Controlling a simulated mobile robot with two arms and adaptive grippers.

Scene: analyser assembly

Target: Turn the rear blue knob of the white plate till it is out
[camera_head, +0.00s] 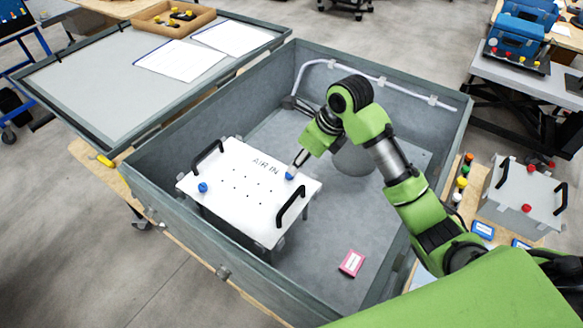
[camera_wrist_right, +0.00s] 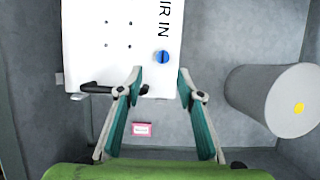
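The white plate (camera_head: 250,205) with black handles lies in the large grey case. One blue knob (camera_head: 291,174) is beside the "AIR IN" lettering, and another blue knob (camera_head: 203,187) is near the plate's left corner. My right gripper (camera_head: 297,167) is just above the knob by the lettering. In the right wrist view, the plate (camera_wrist_right: 105,40) and that knob (camera_wrist_right: 161,57) show. The right gripper (camera_wrist_right: 160,76) is open and empty there, with the knob in line with the gap, beyond the fingertips. Whether they touch is unclear. My left gripper is not in view.
A grey cylinder (camera_wrist_right: 275,97) stands beside the plate, partly behind my right arm in the head view (camera_head: 355,158). A pink box (camera_head: 351,263) lies on the case floor. The case walls (camera_head: 190,255) surround the plate.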

